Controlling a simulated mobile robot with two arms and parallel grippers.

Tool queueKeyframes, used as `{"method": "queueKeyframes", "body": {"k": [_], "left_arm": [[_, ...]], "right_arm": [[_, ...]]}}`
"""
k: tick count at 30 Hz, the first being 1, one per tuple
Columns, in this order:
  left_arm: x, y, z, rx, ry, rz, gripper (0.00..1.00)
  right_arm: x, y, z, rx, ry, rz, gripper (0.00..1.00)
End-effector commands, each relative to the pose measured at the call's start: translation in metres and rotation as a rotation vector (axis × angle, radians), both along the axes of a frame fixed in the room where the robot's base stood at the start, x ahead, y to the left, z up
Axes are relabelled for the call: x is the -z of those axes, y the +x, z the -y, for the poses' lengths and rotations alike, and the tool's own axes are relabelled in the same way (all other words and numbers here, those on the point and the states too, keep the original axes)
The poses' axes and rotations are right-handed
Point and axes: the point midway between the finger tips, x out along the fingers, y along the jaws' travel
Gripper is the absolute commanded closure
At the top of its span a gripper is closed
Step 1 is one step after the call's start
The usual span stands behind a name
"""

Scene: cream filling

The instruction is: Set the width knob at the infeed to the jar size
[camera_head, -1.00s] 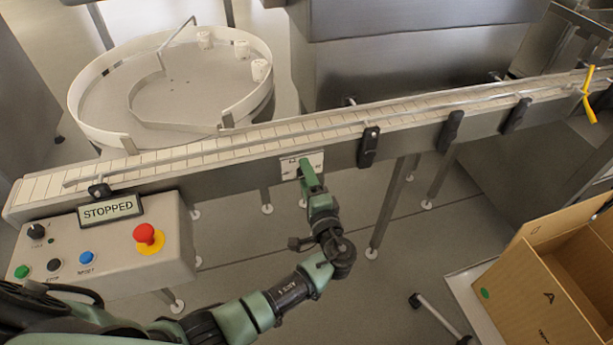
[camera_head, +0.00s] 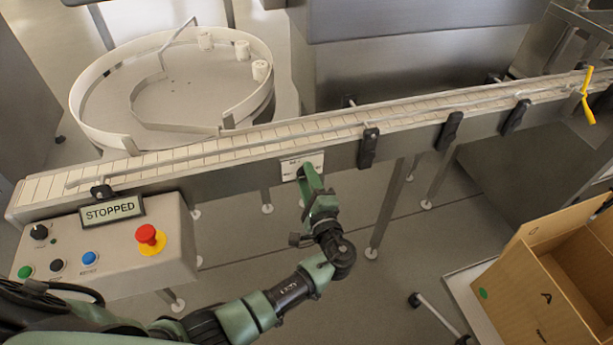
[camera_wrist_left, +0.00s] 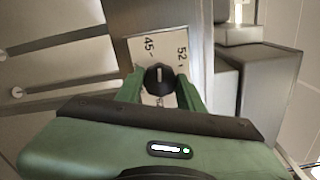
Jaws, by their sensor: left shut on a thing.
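The width knob (camera_wrist_left: 158,80) is a black round knob with a pale pointer line, on a white scale plate (camera_wrist_left: 140,45) marked 45 and 52. The plate also shows in the head view (camera_head: 289,172), on the conveyor's front side. My left gripper (camera_wrist_left: 160,88) has its green fingers on both sides of the knob and is shut on it. In the head view the left gripper (camera_head: 308,178) reaches up to the plate and hides the knob. The lower part of the plate is hidden behind the gripper. The right gripper is not in view.
The conveyor (camera_head: 240,145) runs across the view with guide rails. A control box (camera_head: 125,250) with a "STOPPED" display (camera_head: 112,210) and a red stop button (camera_head: 148,236) stands at left. A round table (camera_head: 190,90) holds several white jars. A cardboard box (camera_head: 545,290) stands at right.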

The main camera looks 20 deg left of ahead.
Motion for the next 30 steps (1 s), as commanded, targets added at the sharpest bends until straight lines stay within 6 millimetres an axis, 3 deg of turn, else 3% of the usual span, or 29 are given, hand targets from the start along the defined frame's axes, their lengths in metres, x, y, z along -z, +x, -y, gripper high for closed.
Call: {"method": "queueKeyframes", "body": {"k": [30], "left_arm": [[-0.001, 0.0, 0.001, 0.001, 0.771, -0.524, 1.0]], "right_arm": [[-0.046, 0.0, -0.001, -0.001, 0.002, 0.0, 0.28]]}}
